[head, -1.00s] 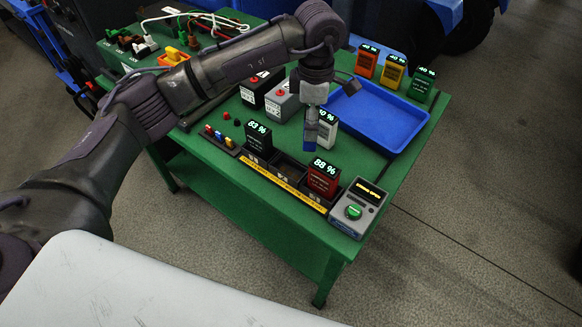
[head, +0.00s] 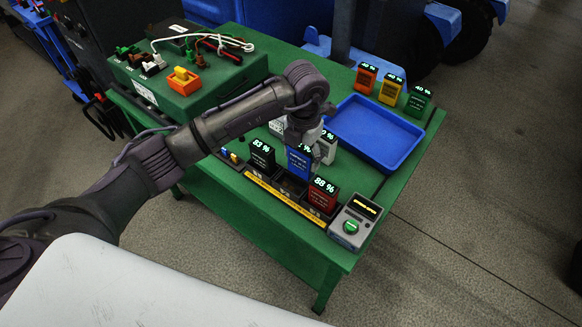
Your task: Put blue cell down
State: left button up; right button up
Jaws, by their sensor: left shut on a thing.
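The blue cell (head: 298,161) is upright in my left gripper (head: 302,140), which is shut on its top. It is over the middle slot of the yellow-edged rack (head: 284,201), between the black cell showing 83 % (head: 262,155) and the red cell showing 88 % (head: 322,196). I cannot tell whether its lower end is inside the slot or just above it. The gripper's fingertips are partly hidden by the wrist. My right gripper is not in view.
A white cell (head: 327,148) stands close behind the blue one. A grey device with a green button (head: 351,227) sits at the rack's right end. An empty blue tray (head: 375,132) lies behind. Orange, yellow and green cells (head: 391,90) stand at the back.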

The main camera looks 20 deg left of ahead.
pick_arm(q)
jog(key=f, duration=0.1)
jog(key=s+a+f+p, duration=0.1)
jog(key=f, duration=0.1)
jog(key=a+f+p, duration=0.1)
jog(key=shift+s+f, duration=0.3)
jog(key=shift+s, duration=0.05)
jog(key=shift+f, duration=0.5)
jog(key=shift+f, duration=0.1)
jog(key=o, duration=1.3)
jog(key=shift+f, duration=0.1)
